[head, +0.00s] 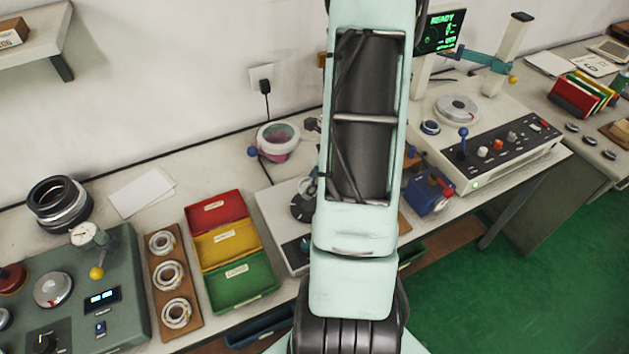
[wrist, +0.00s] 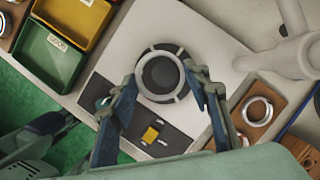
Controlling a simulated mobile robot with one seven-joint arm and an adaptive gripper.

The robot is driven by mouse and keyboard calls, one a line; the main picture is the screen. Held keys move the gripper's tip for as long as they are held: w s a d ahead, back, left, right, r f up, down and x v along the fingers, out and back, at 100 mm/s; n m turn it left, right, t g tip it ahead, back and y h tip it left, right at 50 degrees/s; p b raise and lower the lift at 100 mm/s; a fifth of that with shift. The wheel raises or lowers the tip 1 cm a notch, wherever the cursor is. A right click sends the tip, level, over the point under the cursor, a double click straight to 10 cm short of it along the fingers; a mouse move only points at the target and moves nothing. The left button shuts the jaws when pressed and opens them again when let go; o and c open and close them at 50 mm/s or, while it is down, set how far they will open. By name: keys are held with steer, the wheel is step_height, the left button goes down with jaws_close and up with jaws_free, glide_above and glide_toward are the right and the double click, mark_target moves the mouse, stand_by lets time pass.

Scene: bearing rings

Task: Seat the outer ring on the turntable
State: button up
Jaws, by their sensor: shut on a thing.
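My gripper (wrist: 161,74) shows in the wrist view with its two blue-grey fingers on either side of a pale outer ring (wrist: 161,98), shut on it. The dark round turntable (wrist: 160,75) shows through the ring's opening, and the ring looks roughly centred over it. I cannot tell whether the ring touches the turntable or is a little above it.
The pale machine (wrist: 215,40) has a dark panel with a yellow button (wrist: 150,134) near the fingers. A wooden board with another ring (wrist: 257,111) lies at right. Green (wrist: 45,55) and yellow (wrist: 80,15) bins stand at left. A magnifier lamp (head: 278,137) stands behind.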

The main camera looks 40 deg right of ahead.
mark_target(308, 204)
steer(key=shift+w+f, duration=0.1)
steer(key=shift+f, duration=0.2)
steer(key=shift+f+b, duration=2.3)
steer(key=shift+f, duration=0.3)
steer(key=shift+f+b, duration=0.4)
steer(key=shift+b, duration=0.2)
steer(key=shift+f+b, duration=0.3)
steer(key=o, duration=1.3)
steer(key=shift+c, duration=0.2)
